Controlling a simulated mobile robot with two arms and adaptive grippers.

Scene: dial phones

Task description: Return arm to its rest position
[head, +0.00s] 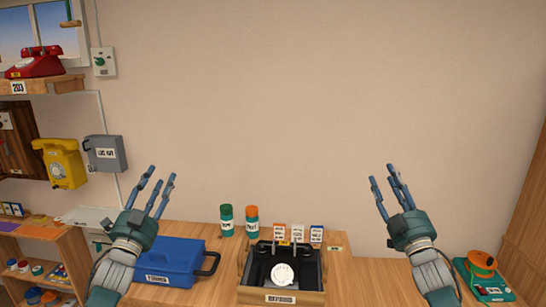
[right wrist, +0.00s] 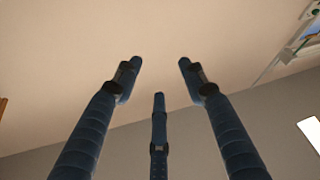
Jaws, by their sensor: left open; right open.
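My left gripper (head: 151,190) is open and empty, raised with its fingers pointing up, in front of the blue box. My right gripper (head: 388,186) is open and empty, also raised with fingers up, above the right part of the table. In the right wrist view, the spread fingers of my right gripper (right wrist: 160,80) show with nothing between them against the plain wall and ceiling. Both grippers are apart from the objects on the table.
A wooden table (head: 365,280) holds a blue box (head: 170,260), a black dial phone (head: 262,262) in a wooden tray, two bottles and a green device (head: 482,277). A yellow phone (head: 62,163) and red phone (head: 36,63) are at left. The wall's middle is clear.

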